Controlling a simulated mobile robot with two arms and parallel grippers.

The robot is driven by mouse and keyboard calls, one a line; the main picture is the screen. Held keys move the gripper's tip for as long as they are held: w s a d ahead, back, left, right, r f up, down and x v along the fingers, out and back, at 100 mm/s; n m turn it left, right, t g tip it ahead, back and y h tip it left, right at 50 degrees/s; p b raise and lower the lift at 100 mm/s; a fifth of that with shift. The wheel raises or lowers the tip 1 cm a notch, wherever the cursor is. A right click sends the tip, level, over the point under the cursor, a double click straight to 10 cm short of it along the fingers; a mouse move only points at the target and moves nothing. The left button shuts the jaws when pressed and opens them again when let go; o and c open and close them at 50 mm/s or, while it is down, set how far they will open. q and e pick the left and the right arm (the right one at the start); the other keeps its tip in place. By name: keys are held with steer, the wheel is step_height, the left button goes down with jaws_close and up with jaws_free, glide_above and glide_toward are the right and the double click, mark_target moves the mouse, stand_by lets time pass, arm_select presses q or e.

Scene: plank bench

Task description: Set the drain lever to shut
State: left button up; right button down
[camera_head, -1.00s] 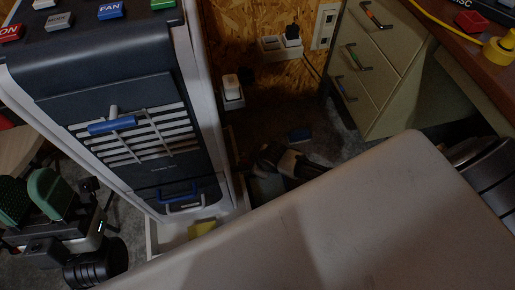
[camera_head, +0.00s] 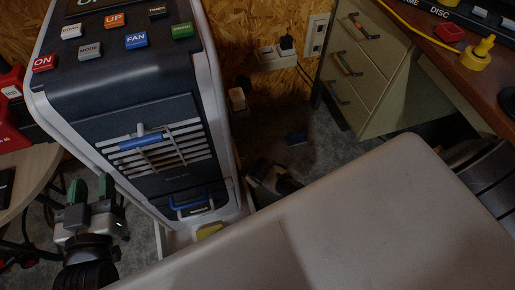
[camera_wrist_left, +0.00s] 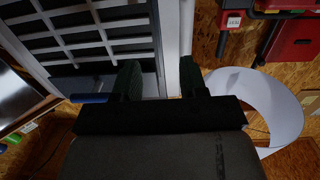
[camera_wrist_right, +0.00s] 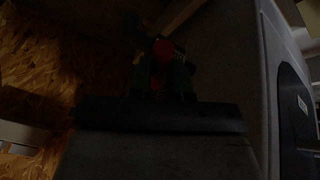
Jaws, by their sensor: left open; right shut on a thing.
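The appliance (camera_head: 135,108) stands left of centre, with buttons on top and a slatted grille. A blue-gripped lever (camera_head: 140,142) sits on the grille, and a blue handle (camera_head: 190,197) is below it. My left gripper (camera_head: 91,188) is open and empty, left of the appliance. In the left wrist view, its green fingers (camera_wrist_left: 160,82) are apart near the appliance's white edge. My right gripper (camera_wrist_right: 162,75) is shut on a red piece (camera_wrist_right: 163,50), beside the appliance's light side. The red piece may be the drain lever; its setting cannot be read in the dark.
A large pale surface (camera_head: 330,225) fills the lower front. Cream drawers (camera_head: 370,75) and a brown desk (camera_head: 450,70) stand at the right. A wooden table (camera_head: 28,172) is at the far left. A yellow piece (camera_head: 209,231) lies low by the appliance.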

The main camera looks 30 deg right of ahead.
arm_select(q)
steer(key=shift+s+a+f+g, duration=0.1)
steer(key=shift+f+g, duration=0.3)
steer(key=shift+f, duration=0.05)
steer(key=shift+s+a+f+g, duration=0.1)
steer(key=shift+f+g, duration=0.3)
arm_select(e)
steer(key=shift+a+m, duration=0.25)
steer(key=shift+m, duration=0.25)
steer(key=c, duration=1.1)
jaws_free()
steer(key=shift+o, duration=0.2)
steer(key=shift+r, duration=0.1)
